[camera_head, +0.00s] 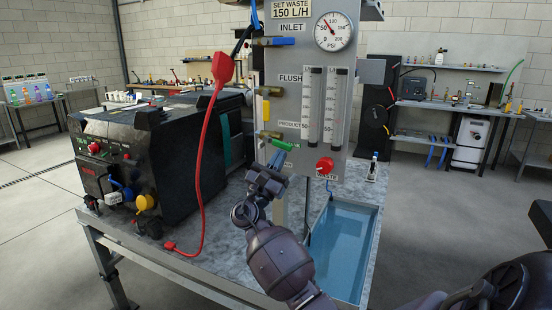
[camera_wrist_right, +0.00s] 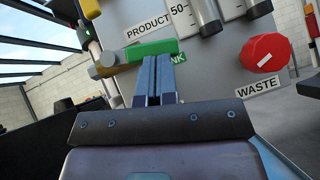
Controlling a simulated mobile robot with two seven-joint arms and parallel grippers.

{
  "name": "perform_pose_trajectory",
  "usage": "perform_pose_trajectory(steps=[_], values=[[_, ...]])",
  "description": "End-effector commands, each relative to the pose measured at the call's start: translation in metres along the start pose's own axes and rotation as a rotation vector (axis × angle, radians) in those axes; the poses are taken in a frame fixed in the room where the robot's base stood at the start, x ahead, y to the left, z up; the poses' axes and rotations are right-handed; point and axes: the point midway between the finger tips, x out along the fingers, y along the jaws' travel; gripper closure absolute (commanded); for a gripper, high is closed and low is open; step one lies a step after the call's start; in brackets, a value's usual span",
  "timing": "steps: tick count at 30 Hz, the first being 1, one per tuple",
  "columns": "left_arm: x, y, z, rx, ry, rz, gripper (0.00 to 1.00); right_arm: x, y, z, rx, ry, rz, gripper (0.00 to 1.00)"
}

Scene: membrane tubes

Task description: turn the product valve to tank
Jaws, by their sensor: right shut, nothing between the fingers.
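The green handle of the product valve (camera_wrist_right: 150,48) shows in the wrist view below the PRODUCT label (camera_wrist_right: 147,26). It lies roughly level, reaching right from a brass valve body (camera_wrist_right: 104,64). It partly covers a label of which the letters NK show. In the head view the green handle (camera_head: 284,145) is on the panel, low on its left side. My right gripper (camera_head: 277,161) is just below the handle, with its fingers (camera_wrist_right: 158,70) shut and empty. The fingertips overlap the handle's lower edge in the wrist view; I cannot tell whether they touch. My left gripper is not in view.
A red WASTE knob (camera_head: 325,165) is right of the handle. Flow tubes (camera_head: 314,108) and a pressure gauge (camera_head: 333,31) are above. A red hose (camera_head: 202,165) hangs left, beside a black machine (camera_head: 150,150). A blue water basin (camera_head: 342,245) lies below the panel.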

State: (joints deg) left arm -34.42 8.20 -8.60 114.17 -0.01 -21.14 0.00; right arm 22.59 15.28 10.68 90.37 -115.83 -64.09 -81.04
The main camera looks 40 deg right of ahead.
Motion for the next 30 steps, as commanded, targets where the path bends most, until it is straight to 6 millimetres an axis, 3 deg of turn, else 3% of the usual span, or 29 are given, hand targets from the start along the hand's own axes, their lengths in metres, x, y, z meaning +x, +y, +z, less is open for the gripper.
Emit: perform_pose_trajectory(steps=[8,30], values=[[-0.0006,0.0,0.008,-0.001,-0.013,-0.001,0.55,0.0052,-0.0036,0.0043,0.001,-0.002,-0.004,1.0],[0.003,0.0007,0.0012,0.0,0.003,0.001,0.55,0.0062,-0.0043,0.0047,0.002,-0.002,-0.005,1.0]])
